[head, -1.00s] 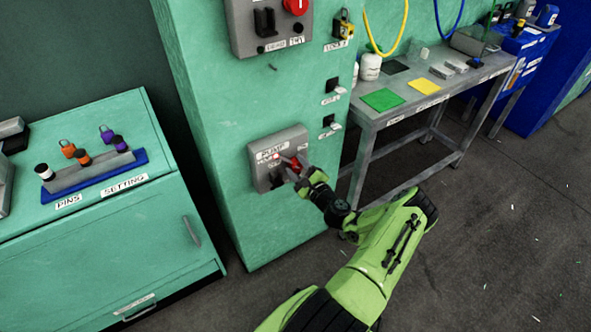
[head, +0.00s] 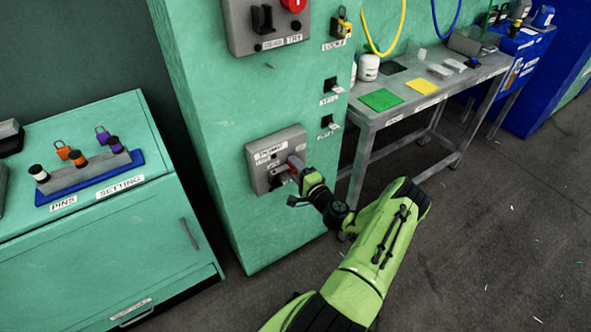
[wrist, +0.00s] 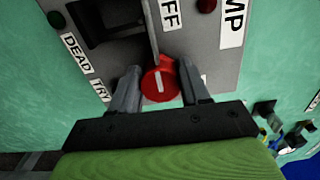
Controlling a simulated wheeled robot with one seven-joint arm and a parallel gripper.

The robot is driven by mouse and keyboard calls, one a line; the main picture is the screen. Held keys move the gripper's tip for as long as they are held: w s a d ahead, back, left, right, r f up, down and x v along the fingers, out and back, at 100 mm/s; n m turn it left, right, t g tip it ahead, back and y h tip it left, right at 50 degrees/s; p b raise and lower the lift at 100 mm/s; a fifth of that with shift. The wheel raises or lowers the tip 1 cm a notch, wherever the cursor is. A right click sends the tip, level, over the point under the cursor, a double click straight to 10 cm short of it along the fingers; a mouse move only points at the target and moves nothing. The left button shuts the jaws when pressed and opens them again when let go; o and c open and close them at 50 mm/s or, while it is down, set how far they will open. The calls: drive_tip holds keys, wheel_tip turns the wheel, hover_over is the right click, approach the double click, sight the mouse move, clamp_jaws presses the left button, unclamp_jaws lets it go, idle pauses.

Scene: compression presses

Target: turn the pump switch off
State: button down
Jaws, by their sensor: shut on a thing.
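The pump switch is a red knob with a white mark, on a grey panel (head: 262,178) low on the green cabinet. My gripper (head: 297,176) is at the right part of this panel, with a bit of the red switch (head: 291,164) showing above it. In the wrist view the red knob (wrist: 160,82) sits between my two fingers, which are shut on it. Its white mark points up the picture, toward a label of which "FF" (wrist: 170,14) shows. A dark red lamp (wrist: 207,5) is beside that label.
Above is another grey panel (head: 238,30) with a red knob (head: 293,4). A padlock (head: 343,25) hangs to its right. A grey table (head: 440,90) stands at the right, and a green cabinet with pins (head: 110,230) at the left.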

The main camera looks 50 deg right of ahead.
drive_tip(key=shift+f+n, duration=0.1)
drive_tip(key=shift+n, duration=0.2)
drive_tip(key=c, duration=0.6)
unclamp_jaws()
drive_tip(key=p+v, duration=0.3)
drive_tip(key=v, duration=1.3)
drive_tip(key=shift+w, duration=0.1)
